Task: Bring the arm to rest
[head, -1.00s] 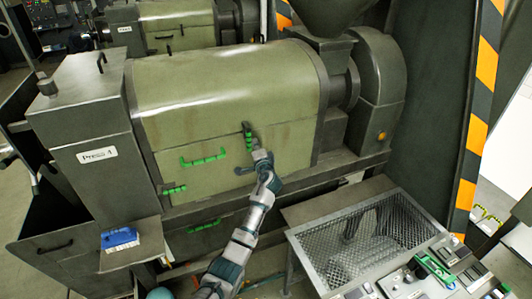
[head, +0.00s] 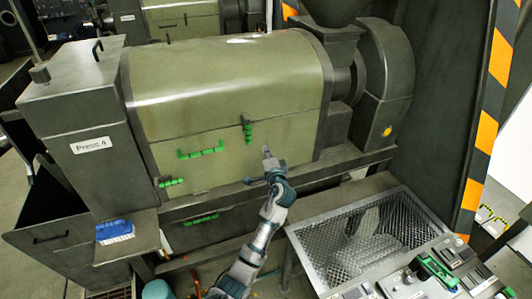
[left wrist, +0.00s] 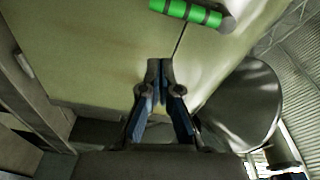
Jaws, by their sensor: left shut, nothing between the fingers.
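My left gripper (head: 266,152) is shut and empty, in front of the lower right part of the green cover of Press 4 (head: 230,85). It is to the right of and below the upright green handle (head: 248,133), apart from it. In the left wrist view my gripper (left wrist: 160,66) has its fingertips together with nothing between them, and a green handle (left wrist: 188,12) shows at the top. My left arm (head: 255,243) reaches up from the bottom of the head view. My right gripper is in neither view.
A mesh-topped bin (head: 375,235) stands right of my arm. A control panel (head: 430,275) with a green-framed part is at the lower right. A long green handle (head: 202,152) is on the cover. A blue and white brush-like block (head: 114,230) lies on a ledge at the left.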

